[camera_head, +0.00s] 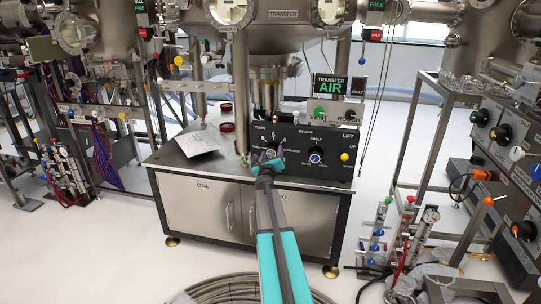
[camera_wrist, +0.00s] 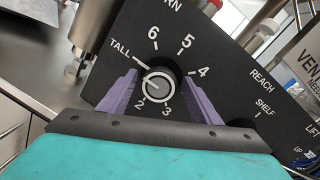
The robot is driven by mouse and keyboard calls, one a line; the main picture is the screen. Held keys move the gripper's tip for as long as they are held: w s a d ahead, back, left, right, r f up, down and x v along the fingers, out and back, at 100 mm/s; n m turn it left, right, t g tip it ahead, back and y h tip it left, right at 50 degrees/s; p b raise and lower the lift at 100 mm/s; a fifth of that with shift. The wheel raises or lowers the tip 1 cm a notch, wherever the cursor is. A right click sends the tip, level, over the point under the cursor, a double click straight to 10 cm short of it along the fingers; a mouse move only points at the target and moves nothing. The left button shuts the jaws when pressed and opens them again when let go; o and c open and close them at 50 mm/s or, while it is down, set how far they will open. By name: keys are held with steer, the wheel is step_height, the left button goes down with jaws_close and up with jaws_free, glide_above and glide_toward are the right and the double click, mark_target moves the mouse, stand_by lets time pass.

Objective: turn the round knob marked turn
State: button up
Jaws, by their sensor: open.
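The round turn knob (camera_wrist: 158,87) is dark with a pale ring at its centre, on a black panel (camera_wrist: 235,60). White marks around it read TALL, 6, 5, 4, 3 and 2. My gripper (camera_wrist: 158,76) has its two purple fingers apart, one on each side of the knob. I cannot tell whether either finger touches it. In the head view my gripper (camera_head: 267,158) is at the left part of the panel, below the word TURN, and hides most of the knob.
Right of it on the panel are a shelf knob (camera_head: 315,157) and a yellow lift button (camera_head: 345,157). A paper sheet (camera_head: 198,142) and red rings (camera_head: 227,127) lie on the cabinet top (camera_head: 175,157). A hose coil (camera_head: 225,285) lies on the floor.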

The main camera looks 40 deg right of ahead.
steer(key=c, duration=1)
steer(key=shift+a, duration=0.35)
steer(key=shift+c, duration=0.2)
steer(key=shift+d+r, duration=0.15)
steer(key=shift+d, duration=0.15)
